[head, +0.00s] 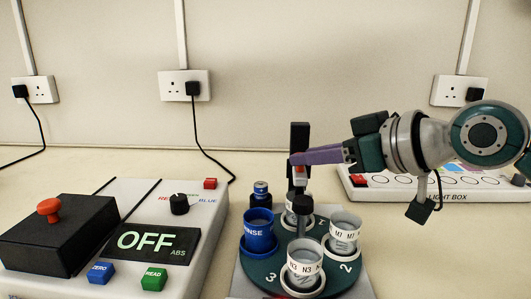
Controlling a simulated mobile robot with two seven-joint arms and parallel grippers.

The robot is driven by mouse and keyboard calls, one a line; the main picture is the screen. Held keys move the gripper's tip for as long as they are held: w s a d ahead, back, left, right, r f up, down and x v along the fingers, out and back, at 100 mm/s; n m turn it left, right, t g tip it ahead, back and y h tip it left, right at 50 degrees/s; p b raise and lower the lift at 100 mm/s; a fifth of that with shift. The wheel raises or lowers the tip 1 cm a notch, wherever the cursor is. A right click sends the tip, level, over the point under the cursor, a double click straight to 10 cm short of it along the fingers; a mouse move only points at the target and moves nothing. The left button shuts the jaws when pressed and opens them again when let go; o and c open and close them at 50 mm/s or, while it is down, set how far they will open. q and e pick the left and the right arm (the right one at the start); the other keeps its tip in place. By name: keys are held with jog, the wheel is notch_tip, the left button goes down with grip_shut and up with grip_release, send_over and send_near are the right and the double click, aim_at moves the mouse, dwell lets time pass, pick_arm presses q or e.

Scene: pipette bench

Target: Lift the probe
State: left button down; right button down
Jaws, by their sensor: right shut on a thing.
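The probe (300,135) is a dark upright stick with a red patch lower down. It stands above the back of a dark green turntable (262,274), and its lower end is hidden behind a black knob and cups. My right gripper (297,158) reaches in from the right with purple fingers and is shut on the probe at mid-height. Whether the probe's tip sits inside the back cup cannot be told. My left gripper is not in view.
The turntable carries a blue RINSE cup (259,232) and white cups N3 (304,268) and M7 (344,232). A small dark bottle (261,195) stands behind. A meter reading OFF (155,243) is left; a light box (440,190) lies back right under my arm.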

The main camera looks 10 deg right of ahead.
notch_tip(320, 180, up, 6)
jog(key=p, duration=0.4)
jog(key=shift+w+f+p, duration=0.1)
jog(key=shift+f+p, duration=0.05)
jog(key=shift+p, duration=0.15)
jog(key=c, duration=0.9)
grip_release()
jog(key=shift+c, duration=0.2)
jog(key=o, duration=0.3)
jog(key=shift+f, duration=0.1)
jog(key=shift+v, duration=5.1)
jog(key=shift+a+f, duration=0.1)
